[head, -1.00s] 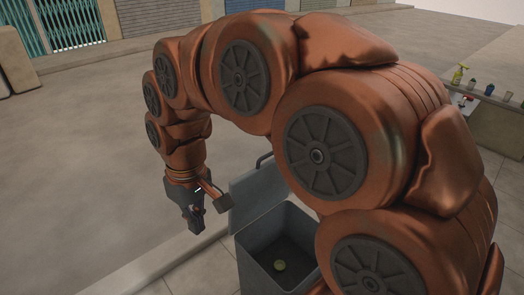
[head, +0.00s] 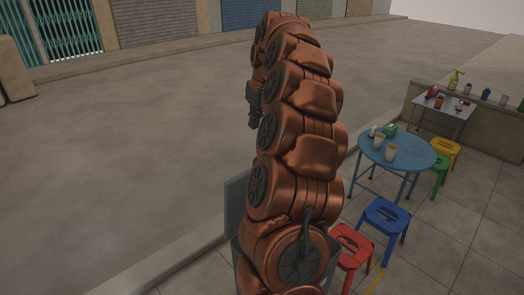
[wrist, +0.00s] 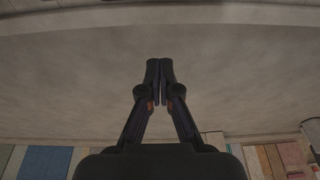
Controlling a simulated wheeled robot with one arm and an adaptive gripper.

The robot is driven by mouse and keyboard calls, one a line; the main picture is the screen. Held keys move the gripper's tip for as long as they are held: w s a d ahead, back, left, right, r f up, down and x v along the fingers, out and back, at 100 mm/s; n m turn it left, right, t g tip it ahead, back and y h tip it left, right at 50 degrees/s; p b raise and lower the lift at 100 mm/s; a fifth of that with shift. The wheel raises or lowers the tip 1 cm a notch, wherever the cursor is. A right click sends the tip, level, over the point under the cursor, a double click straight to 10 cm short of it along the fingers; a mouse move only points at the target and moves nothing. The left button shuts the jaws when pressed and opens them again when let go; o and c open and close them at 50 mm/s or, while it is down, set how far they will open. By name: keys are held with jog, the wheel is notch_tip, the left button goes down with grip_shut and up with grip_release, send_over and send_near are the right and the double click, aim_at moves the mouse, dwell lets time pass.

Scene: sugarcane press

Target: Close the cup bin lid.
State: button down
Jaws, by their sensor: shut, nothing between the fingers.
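The cup bin lid (head: 234,202) is a grey-blue panel standing up at the left of my arm in the head view. It is raised, and my arm hides its right part. A sliver of the cup bin (head: 235,252) shows below it; the bin's opening is hidden. My gripper (head: 254,122) is dark and hangs in the air beyond the lid, apart from it. In the wrist view my gripper (wrist: 159,66) is shut and empty, with its fingertips together over bare pavement.
A round blue table (head: 405,158) with cups stands at right. A blue stool (head: 386,214) and a red stool (head: 350,245) stand near the bin. A counter (head: 440,110) with bottles is farther back. The grey road at left is clear.

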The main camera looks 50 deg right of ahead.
jog(key=shift+s+d+f+p, duration=0.25)
jog(key=shift+f+p, duration=0.15)
jog(key=shift+f, duration=1.2)
jog(key=shift+s+d+f+p, duration=0.3)
jog(key=shift+f+p, duration=0.05)
jog(key=shift+f, duration=1.25)
jog(key=shift+s+d+f+p, duration=0.25)
jog(key=shift+f+p, duration=0.15)
jog(key=shift+f, duration=1.2)
